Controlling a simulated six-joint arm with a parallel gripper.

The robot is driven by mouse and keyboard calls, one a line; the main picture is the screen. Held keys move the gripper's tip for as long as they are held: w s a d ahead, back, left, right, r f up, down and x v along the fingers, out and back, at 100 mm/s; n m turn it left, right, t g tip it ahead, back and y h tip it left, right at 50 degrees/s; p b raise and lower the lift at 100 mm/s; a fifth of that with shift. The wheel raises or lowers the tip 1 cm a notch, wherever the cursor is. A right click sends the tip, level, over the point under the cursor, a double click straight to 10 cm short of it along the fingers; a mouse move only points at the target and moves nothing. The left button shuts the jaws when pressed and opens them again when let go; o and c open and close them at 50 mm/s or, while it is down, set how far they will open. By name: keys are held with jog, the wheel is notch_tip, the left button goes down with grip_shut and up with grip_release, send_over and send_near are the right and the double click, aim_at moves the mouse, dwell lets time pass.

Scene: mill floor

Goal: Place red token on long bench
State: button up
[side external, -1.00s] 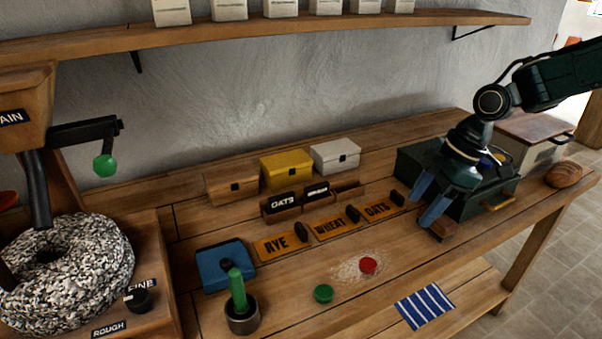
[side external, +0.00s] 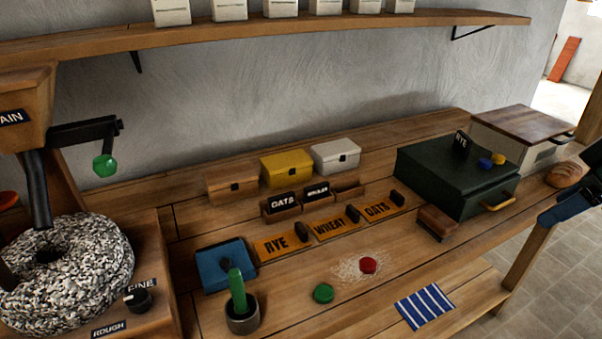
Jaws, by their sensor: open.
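The red token (side external: 368,265) lies flat on a pale floury patch on the long bench (side external: 400,262). A green token (side external: 323,293) lies just left of it and nearer the front. My gripper (side external: 556,214) shows only in part at the right edge, well to the right of the red token and past the bench's front edge. Its blue fingers are apart, with nothing seen between them. Most of my arm is out of the picture.
A brown block (side external: 437,222), bread (side external: 567,174), striped cloth (side external: 424,306), label plates (side external: 331,229) and a mortar (side external: 242,318) stand around.

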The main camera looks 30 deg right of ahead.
jog(key=shift+s+d+m, duration=0.2)
jog(key=shift+s+m, duration=0.25)
jog(key=shift+s, duration=0.25)
jog(key=shift+s+d+m, duration=0.2)
jog(key=shift+s+m, duration=0.25)
jog(key=shift+s, duration=0.2)
